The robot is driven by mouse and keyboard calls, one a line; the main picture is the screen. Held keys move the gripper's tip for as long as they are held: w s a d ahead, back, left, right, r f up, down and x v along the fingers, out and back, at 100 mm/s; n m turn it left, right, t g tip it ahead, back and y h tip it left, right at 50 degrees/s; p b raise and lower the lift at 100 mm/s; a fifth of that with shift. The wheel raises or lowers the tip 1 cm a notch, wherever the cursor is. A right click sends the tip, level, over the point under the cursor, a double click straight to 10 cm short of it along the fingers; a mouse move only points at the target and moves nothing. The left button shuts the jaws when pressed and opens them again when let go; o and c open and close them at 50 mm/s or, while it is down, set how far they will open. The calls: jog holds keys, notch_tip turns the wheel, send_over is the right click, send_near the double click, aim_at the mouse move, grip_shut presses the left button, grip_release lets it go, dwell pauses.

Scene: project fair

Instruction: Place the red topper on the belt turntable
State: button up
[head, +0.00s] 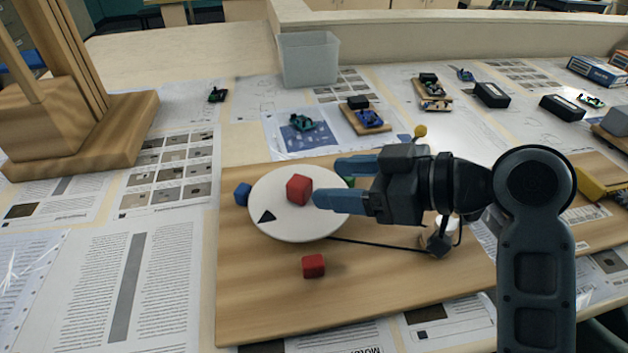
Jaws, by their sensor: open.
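A red block (299,190) sits on the white round disc of the belt turntable (325,225), near its middle. A second, slightly smaller red block (313,266) lies on the wooden board in front of the disc. I cannot tell which of the two is the topper. My gripper (329,182) is open, its blue fingers pointing left over the right part of the disc. The fingertips are just right of the block on the disc; I cannot tell whether they touch it. A black triangle (267,216) marks the disc. A dark belt (380,245) runs right from it.
A blue block (242,194) is by the disc's left edge, and a green block (349,182) is partly hidden behind my fingers. A wooden stand (85,130) rises at left. A clear bin (308,60) stands behind. The board's (260,310) front is clear.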

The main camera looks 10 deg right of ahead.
jog(key=shift+v, duration=2.6)
